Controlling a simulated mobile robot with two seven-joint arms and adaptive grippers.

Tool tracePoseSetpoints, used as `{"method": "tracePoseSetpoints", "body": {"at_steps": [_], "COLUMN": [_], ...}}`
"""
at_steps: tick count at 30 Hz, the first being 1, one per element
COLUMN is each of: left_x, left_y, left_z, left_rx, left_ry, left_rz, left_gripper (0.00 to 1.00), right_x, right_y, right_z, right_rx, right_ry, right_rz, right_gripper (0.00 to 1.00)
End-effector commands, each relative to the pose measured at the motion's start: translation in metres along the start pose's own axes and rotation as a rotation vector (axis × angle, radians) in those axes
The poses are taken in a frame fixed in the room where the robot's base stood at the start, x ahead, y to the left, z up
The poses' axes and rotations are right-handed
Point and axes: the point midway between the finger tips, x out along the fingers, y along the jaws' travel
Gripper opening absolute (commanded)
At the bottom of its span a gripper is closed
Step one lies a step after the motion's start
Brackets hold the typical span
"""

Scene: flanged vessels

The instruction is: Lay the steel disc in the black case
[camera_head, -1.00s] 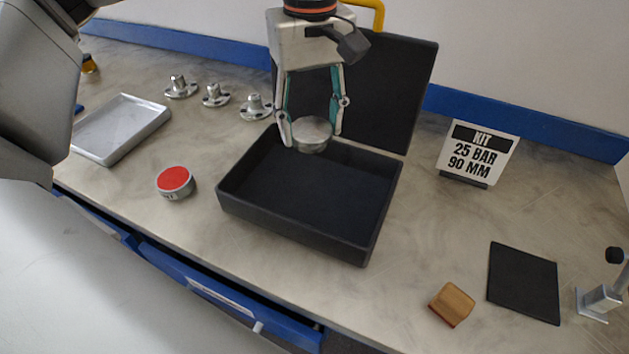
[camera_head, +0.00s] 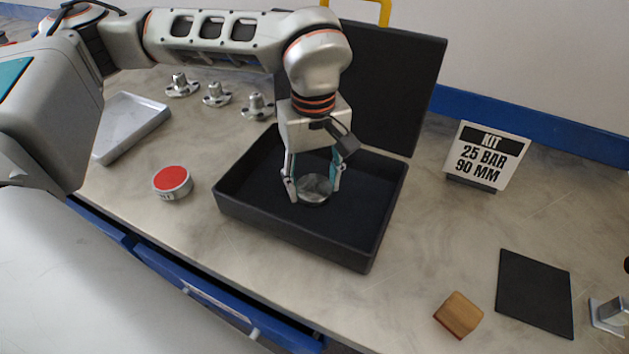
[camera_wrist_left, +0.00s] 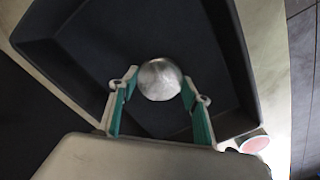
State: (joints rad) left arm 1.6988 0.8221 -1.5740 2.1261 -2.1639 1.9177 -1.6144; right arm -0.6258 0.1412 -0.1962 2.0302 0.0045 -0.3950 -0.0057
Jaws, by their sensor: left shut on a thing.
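The steel disc (camera_head: 314,188) is a round silver piece, held between the fingertips of my left gripper (camera_head: 315,190). It is down inside the open black case (camera_head: 240,212), near the middle of the floor. I cannot tell whether it touches the floor. In the left wrist view the disc (camera_wrist_left: 159,79) sits between the two teal-padded fingers of the left gripper (camera_wrist_left: 160,88), with the dark case (camera_wrist_left: 235,60) around it. The case lid stands open behind. My right gripper is not in view.
A red-topped round tin (camera_head: 172,182) stands left of the case. A grey tray (camera_head: 132,127) and several flanged steel parts (camera_head: 217,95) are at the back left. A kit sign (camera_head: 486,157), a wooden block (camera_head: 458,315) and a black mat (camera_head: 536,292) are on the right.

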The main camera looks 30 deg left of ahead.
Motion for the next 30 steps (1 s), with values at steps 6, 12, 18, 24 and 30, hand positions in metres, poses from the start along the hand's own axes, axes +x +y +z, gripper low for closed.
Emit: {"method": "tracePoseSetpoints", "body": {"at_steps": [6,12,18,24,30], "left_x": [0.000,0.004,0.004,0.003,-0.015], "left_y": [0.001,0.001,0.000,0.000,0.001], "left_z": [0.000,0.000,0.000,0.000,-0.001], "left_rx": [0.000,0.000,-0.001,-0.001,-0.002], "left_ry": [0.002,0.001,0.001,0.001,0.003], "left_rz": [0.005,0.003,0.001,0.001,0.004], "left_gripper": [0.05,0.05,0.64,0.64,0.64], "right_x": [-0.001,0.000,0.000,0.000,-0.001], "right_y": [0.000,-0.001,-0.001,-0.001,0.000], "right_z": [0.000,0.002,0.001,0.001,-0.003], "right_rx": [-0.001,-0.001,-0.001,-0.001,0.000], "right_ry": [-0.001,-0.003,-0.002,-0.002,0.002], "right_rz": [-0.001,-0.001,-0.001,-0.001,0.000], "right_gripper": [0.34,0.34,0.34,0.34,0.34]}}
